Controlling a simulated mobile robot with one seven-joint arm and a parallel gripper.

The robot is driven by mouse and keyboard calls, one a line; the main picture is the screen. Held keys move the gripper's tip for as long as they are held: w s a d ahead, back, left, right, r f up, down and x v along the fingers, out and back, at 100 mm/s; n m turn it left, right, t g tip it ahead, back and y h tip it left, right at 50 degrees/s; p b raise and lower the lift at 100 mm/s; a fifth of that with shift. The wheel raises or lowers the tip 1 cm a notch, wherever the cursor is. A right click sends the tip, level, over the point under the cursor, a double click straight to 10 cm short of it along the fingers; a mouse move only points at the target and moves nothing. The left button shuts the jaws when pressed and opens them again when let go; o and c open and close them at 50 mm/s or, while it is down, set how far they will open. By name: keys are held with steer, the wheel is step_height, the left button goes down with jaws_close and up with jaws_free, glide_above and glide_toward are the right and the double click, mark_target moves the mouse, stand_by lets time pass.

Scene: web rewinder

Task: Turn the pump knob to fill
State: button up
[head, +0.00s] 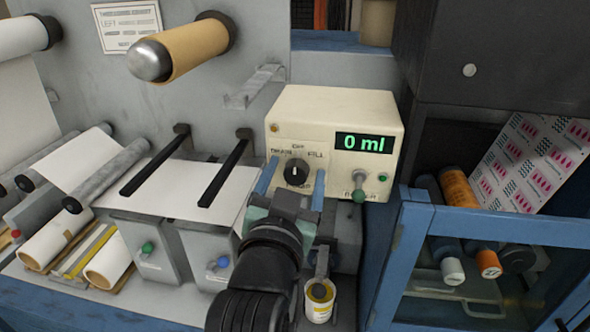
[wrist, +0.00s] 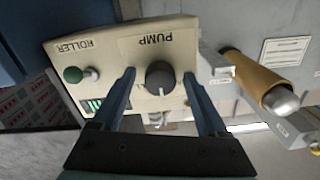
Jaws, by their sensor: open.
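The pump box (head: 322,112) is a cream case with a green "0 ml" display (head: 363,143) in the head view. Its black pump knob (head: 297,172) has a white mark that points up toward OFF, with FILL printed to the upper right. My gripper (head: 292,180) is open in front of the box, with one blue finger on each side of the knob. In the wrist view the picture is upside down; the knob (wrist: 160,77) lies between the fingertips (wrist: 160,72), with a gap on both sides. I cannot tell how far the tips are from the panel.
A green roller switch (head: 358,195) sits right of the knob. Rollers and paper web (head: 185,190) lie to the left.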

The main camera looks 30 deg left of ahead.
jaws_close()
stand_by(0.5)
steer(key=shift+m, duration=0.3)
steer(key=m+b, duration=0.2)
steer(key=m, duration=0.2)
steer(key=shift+f, duration=0.1)
steer(key=shift+m+b, duration=1)
steer(key=shift+m, duration=1.1)
jaws_free()
